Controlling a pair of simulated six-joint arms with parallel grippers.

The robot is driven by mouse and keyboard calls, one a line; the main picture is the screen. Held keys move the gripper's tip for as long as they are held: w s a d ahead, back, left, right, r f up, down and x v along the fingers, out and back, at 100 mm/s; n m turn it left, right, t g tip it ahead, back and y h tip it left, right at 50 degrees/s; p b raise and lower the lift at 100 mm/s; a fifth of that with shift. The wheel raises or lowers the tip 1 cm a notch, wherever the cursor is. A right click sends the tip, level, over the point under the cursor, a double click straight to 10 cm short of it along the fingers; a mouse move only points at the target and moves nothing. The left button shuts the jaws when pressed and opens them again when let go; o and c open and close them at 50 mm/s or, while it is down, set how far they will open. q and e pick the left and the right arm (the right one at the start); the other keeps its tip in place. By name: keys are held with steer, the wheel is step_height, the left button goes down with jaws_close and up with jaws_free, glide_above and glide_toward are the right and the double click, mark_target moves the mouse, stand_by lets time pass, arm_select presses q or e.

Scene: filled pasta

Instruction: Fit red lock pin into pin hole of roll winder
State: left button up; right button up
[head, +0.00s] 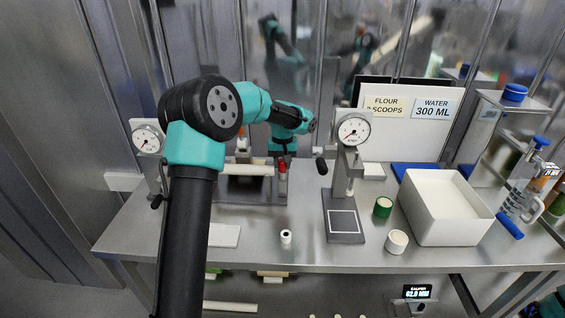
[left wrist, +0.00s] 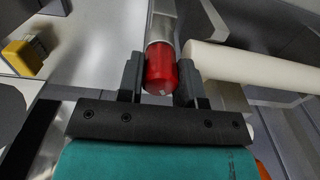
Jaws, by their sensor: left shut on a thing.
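The red lock pin (left wrist: 160,68) is between the two fingers of my left gripper (left wrist: 159,80), which is shut on it. In the head view the red pin (head: 282,166) shows just below my left gripper (head: 282,157), at the right end of the roll winder (head: 262,191). In the left wrist view a grey metal post (left wrist: 161,22) is in line with the pin's far end. The pin hole is hidden, and I cannot tell whether the pin is in it. The winder carries a pale roll (head: 245,170). My right gripper is not seen.
A dial gauge stand (head: 345,205) stands right of the winder. A white bin (head: 445,232), a green roll (head: 383,207) and a cream roll (head: 397,241) are farther right. A small white roll (head: 286,237) lies in front. The front middle of the bench is mostly clear.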

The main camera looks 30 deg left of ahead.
arm_select(q)
steer(key=shift+f, duration=0.25)
stand_by(0.4)
steer(key=o, duration=1)
steer(key=shift+r, duration=0.1)
steer(key=shift+o, duration=1.2)
steer(key=shift+r, duration=0.1)
steer(key=shift+r, duration=3.45)
